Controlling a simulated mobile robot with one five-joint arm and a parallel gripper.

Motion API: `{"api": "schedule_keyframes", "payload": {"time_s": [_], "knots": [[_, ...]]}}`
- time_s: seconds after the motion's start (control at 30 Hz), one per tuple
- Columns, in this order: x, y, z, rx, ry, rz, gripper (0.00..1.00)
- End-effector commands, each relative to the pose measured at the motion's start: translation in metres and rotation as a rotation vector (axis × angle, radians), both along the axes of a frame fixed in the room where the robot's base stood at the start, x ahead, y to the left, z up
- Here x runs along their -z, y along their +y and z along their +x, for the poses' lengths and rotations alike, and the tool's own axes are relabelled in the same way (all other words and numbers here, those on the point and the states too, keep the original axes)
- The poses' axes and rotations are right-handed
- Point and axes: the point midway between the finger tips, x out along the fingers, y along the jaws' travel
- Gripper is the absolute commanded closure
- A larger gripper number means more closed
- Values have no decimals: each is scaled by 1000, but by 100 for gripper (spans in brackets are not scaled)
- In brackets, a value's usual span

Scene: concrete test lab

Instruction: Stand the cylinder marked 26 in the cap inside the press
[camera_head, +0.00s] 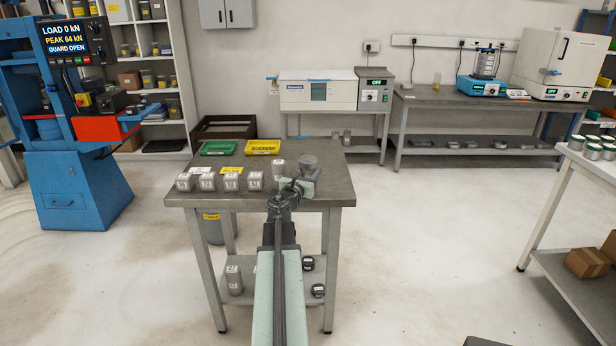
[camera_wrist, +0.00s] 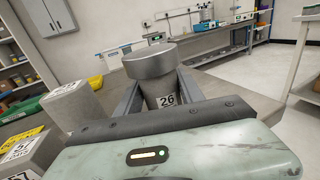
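The cylinder marked 26 (camera_wrist: 160,92) is grey, with a wider round metal cap (camera_wrist: 149,61) on its top end. In the head view this cap (camera_head: 308,160) shows at the right end of the near table. My gripper (camera_wrist: 160,95) has one finger on each side of the cylinder; it also shows in the head view (camera_head: 299,183). I cannot tell whether the fingers press on it or whether it stands on the table. The blue press (camera_head: 75,185) stands at the far left, its screen (camera_head: 65,42) reading "GUARD OPEN". The cap inside it is not discernible.
Several marked grey specimens (camera_head: 231,181) stand on the table (camera_head: 325,187) left of my gripper. A green tray (camera_head: 218,147) and a yellow tray (camera_head: 262,147) lie at its back. Floor (camera_head: 150,225) is clear between table and press. A white-topped bench (camera_head: 590,166) stands right.

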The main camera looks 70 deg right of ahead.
Motion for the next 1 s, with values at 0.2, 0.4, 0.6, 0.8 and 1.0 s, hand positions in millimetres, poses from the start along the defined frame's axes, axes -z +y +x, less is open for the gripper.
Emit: {"api": "schedule_keyframes", "payload": {"time_s": [0.2, 0.4, 0.6, 0.8, 1.0], "knots": [[0, 0, 0, 0, 1, 0, 100], [-4, 0, 1, 0, 1, 0, 100], [-29, 1, 1, -1, 1, 0, 100], [-69, 1, 1, -1, 1, 0, 100], [-99, 1, 2, -2, 1, 0, 100]]}}
